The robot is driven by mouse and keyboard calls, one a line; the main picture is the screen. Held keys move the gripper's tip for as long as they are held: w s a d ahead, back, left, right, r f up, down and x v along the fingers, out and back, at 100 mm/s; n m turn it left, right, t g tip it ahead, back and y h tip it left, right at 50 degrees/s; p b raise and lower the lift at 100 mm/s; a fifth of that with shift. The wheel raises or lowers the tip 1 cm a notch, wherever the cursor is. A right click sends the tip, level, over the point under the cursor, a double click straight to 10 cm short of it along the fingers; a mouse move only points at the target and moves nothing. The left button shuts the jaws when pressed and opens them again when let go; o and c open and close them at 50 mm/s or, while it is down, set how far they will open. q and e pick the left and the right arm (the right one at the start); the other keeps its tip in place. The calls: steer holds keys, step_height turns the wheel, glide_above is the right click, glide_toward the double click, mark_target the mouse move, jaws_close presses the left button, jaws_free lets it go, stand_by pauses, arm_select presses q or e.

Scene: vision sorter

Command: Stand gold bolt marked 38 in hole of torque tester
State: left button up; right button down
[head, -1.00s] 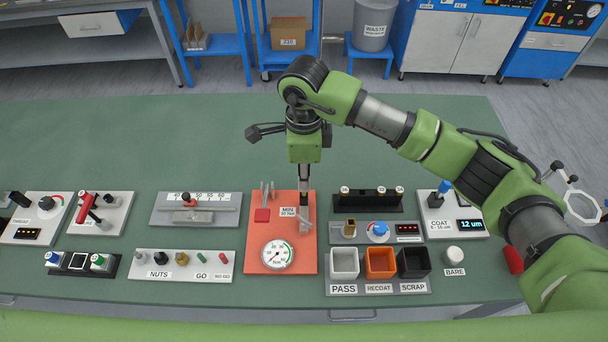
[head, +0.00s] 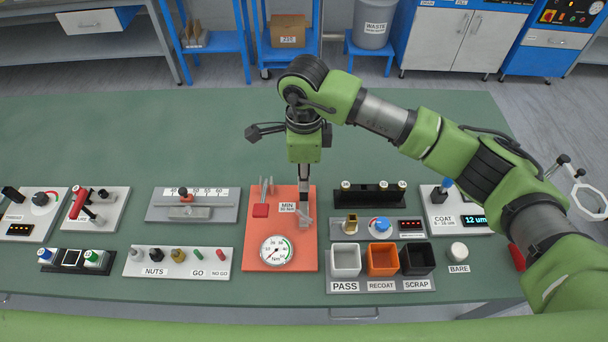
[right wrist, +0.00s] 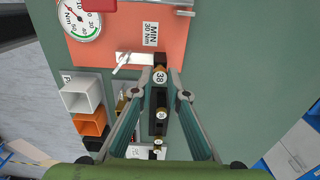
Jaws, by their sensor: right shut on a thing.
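The torque tester is an orange plate (head: 254,230) with a round dial (head: 277,252) and a grey metal part at its right side. It also shows at the top of the right wrist view (right wrist: 188,30). My right gripper (head: 304,200) points down over the right part of the tester. In the right wrist view its fingers (right wrist: 159,79) are shut on the gold bolt marked 38 (right wrist: 158,77), whose marked head faces the camera. The bolt is beside the pale metal part of the tester. The hole, and whether the bolt's lower end is in it, cannot be made out. My left gripper is not visible.
White, orange and black bins (head: 346,275) are at the front right. A nuts and gauges board (head: 150,266) is to the left. The table behind is clear.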

steer(key=shift+f, duration=0.1)
steer(key=c, duration=1.5)
jaws_free()
steer(key=shift+r+p, duration=1.65)
steer(key=shift+r, duration=2.35)
steer(key=shift+s+f, duration=0.1)
